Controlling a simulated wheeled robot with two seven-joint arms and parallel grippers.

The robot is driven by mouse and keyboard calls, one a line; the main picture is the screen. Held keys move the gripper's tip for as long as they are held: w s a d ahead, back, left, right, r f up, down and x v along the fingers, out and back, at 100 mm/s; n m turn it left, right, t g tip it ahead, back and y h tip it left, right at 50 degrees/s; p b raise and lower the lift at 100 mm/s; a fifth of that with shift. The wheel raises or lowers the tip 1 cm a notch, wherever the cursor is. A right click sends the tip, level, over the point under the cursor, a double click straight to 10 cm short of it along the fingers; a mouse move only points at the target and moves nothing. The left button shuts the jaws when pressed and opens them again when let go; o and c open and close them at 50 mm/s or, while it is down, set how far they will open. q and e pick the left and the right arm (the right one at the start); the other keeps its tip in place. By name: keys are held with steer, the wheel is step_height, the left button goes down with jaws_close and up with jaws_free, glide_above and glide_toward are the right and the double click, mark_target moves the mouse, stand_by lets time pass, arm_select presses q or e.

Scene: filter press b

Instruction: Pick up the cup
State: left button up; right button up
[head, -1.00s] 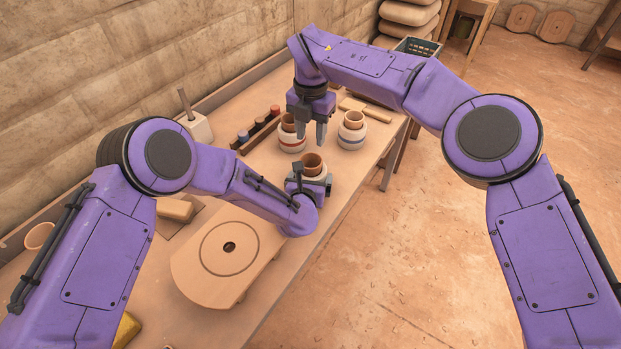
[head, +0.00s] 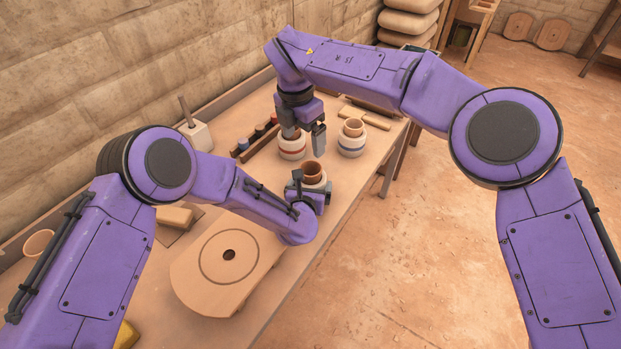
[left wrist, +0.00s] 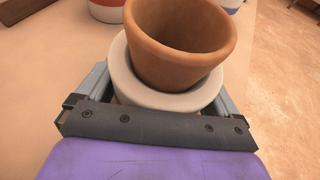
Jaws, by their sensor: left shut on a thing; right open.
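A brown cup (head: 313,171) sits in a pale, collar-like holder on the bench side nearest me. It fills the left wrist view (left wrist: 180,42), with the pale rim (left wrist: 160,97) around its lower part. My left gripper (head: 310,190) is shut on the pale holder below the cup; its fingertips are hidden. My right gripper (head: 304,137) is open, pointing down at a red-banded white holder (head: 292,151). One finger covers most of what stands in that holder. A blue-banded holder (head: 352,148) with another brown cup (head: 353,127) stands to its right.
A round-marked wooden board (head: 205,275) lies on the bench in front. A dark rack with small coloured pieces (head: 256,143) and a pale block with a stick (head: 195,135) stand towards the wall. A wooden mallet-like tool (head: 365,118) lies behind the blue-banded holder.

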mark_target(310, 166)
arm_select(q)
steer(key=shift+w, duration=0.1)
arm_select(e)
steer(key=f, duration=0.4)
steer(key=w+d+f, duration=0.1)
steer(key=f, duration=0.6)
steer(key=shift+w+d+f, duration=0.25)
steer(key=shift+w+f, duration=0.05)
steer(key=shift+w, duration=0.1)
steer(key=c, duration=1.1)
steer(key=shift+o, duration=0.2)
step_height(310, 166, up, 10)
steer(key=shift+r, duration=0.1)
arm_select(q)
steer(key=o, duration=0.9)
